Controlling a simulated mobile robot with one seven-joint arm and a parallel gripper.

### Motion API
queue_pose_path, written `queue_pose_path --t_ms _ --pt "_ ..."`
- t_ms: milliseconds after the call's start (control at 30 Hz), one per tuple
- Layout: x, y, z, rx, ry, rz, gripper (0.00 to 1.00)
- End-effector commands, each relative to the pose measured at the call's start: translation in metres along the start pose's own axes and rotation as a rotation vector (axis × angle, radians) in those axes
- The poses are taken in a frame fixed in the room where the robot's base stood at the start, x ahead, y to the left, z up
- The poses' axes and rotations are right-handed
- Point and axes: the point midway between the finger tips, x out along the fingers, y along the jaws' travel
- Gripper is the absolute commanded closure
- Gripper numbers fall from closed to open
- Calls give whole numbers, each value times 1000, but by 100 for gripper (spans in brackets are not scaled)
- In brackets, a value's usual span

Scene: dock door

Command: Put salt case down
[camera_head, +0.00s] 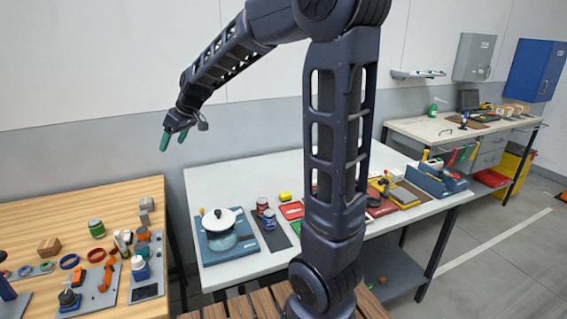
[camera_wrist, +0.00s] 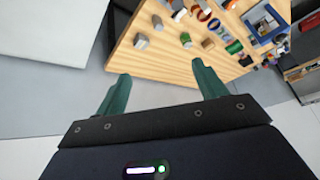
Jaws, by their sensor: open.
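My gripper (camera_head: 174,138) hangs high in front of the back wall, above the gap between the wooden table and the white table. Its two green fingers are spread apart with nothing between them. They also show apart in the wrist view (camera_wrist: 162,80), over the edge of the wooden table. No item in view can be made out for certain as the salt case. Two small cans, one red (camera_head: 262,204) and one darker (camera_head: 269,219), stand on a dark mat on the white table, away from my gripper.
The wooden table (camera_head: 75,210) at left carries a green can (camera_head: 97,228), blocks, rings and tools. The white table (camera_head: 205,180) holds a white-lidded pot (camera_head: 220,230) on a blue board and several coloured items. Its back left surface is clear. A workbench (camera_head: 430,126) stands farther right.

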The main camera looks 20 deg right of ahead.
Motion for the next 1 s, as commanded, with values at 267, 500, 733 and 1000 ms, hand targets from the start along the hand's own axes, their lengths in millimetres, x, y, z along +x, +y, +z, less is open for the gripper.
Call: queue_pose_path --t_ms 267,500,733,1000 --pt "-76 8 89 191 -36 123 29" --pt "-124 4 171 371 -60 236 29" --pt "-156 -9 251 552 -72 351 29" --pt "-173 -24 319 716 -75 456 29"
